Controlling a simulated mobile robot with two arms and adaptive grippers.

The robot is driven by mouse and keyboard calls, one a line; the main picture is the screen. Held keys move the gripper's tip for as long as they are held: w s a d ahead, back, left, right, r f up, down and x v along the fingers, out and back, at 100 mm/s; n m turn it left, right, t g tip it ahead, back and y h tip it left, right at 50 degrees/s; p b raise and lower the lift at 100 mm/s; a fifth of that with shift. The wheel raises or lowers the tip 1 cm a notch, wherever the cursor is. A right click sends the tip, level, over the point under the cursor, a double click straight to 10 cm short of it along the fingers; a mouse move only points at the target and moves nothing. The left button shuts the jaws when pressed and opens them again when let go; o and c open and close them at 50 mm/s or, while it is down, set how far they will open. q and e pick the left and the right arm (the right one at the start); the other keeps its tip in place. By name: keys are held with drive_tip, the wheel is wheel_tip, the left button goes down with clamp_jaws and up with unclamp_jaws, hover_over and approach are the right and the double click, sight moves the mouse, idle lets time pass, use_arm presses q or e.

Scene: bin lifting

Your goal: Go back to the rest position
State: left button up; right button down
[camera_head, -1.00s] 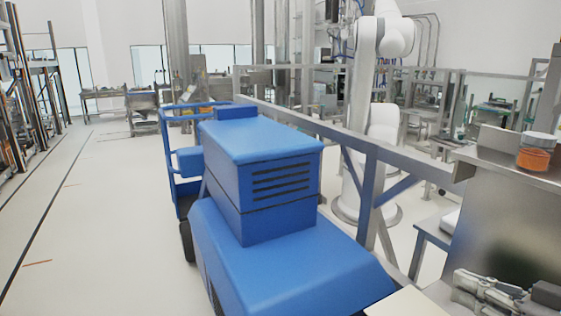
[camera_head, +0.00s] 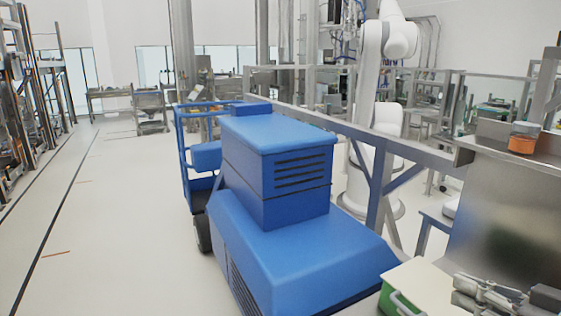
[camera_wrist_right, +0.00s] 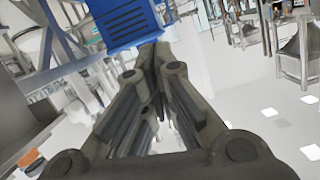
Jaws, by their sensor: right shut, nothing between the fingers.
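My right gripper (camera_head: 485,292) is at the lower right of the head view, in front of the metal cabinet. It also fills the middle of the right wrist view (camera_wrist_right: 156,58), where its fingers meet at the tips. It is shut with nothing between the fingers. My left gripper is in neither view.
A blue vehicle (camera_head: 290,235) stands close in the middle. A metal railing (camera_head: 345,130) runs behind it. A steel cabinet (camera_head: 505,215) with an orange-filled jar (camera_head: 523,143) is at the right. The left floor (camera_head: 110,220) is free.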

wheel_tip(320, 180, down, 11)
drive_tip(key=g+h, duration=0.2)
drive_tip(key=s+a+f+m+g+h, duration=0.15)
drive_tip(key=s+a+f+g, duration=0.3)
drive_tip(key=s+f, duration=0.5)
drive_tip(key=s+a+f+g+h, duration=0.3)
drive_tip(key=s+a+f, duration=0.3)
drive_tip(key=f, duration=0.6)
drive_tip(key=s+d+f+g+b, duration=0.1)
drive_tip(key=s+f+b, duration=0.15)
drive_tip(key=f, duration=1.35)
drive_tip(key=s+f+g+b, duration=0.1)
drive_tip(key=f+b, duration=0.2)
drive_tip(key=f, duration=1.3)
use_arm(q)
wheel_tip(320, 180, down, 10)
drive_tip(key=b, duration=0.4)
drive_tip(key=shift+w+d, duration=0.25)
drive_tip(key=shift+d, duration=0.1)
use_arm(e)
drive_tip(key=s+d+f, duration=0.3)
drive_tip(key=s+f, duration=1.3)
drive_tip(key=f, duration=0.4)
drive_tip(key=shift+s+f+g+h, duration=0.3)
drive_tip(key=shift+f+g+h, duration=0.05)
drive_tip(key=shift+f, duration=0.05)
